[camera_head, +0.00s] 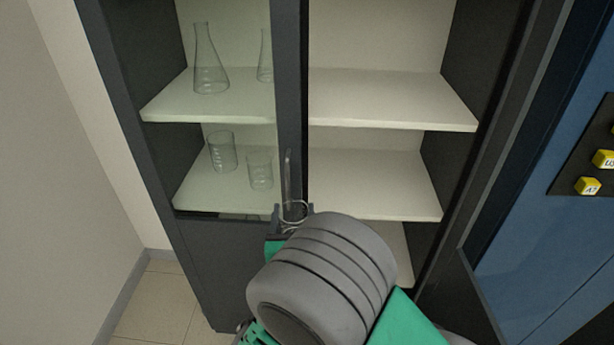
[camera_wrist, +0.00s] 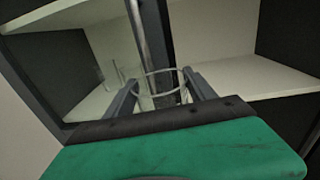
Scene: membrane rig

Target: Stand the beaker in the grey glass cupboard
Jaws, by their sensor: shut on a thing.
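The beaker (camera_head: 294,210) is clear glass and shows as a thin rim between the fingers of my gripper (camera_head: 293,213). In the wrist view the beaker (camera_wrist: 163,86) sits between the two dark fingers of my gripper (camera_wrist: 161,92), which is shut on it. It looks roughly upright; its lower part is hidden. The grey glass cupboard (camera_head: 291,95) stands ahead. Its left half has a glass pane with a vertical handle (camera_head: 288,172). Its right half is open with bare pale shelves. My gripper is in front of the middle upright, near the level of the lower shelf.
Behind the left pane stand a conical flask (camera_head: 209,65), another partly hidden flask (camera_head: 265,58) and two beakers (camera_head: 222,150) (camera_head: 260,170). The right shelves (camera_head: 375,185) are clear. A blue panel with yellow tags (camera_head: 588,186) is at right; a wall is at left.

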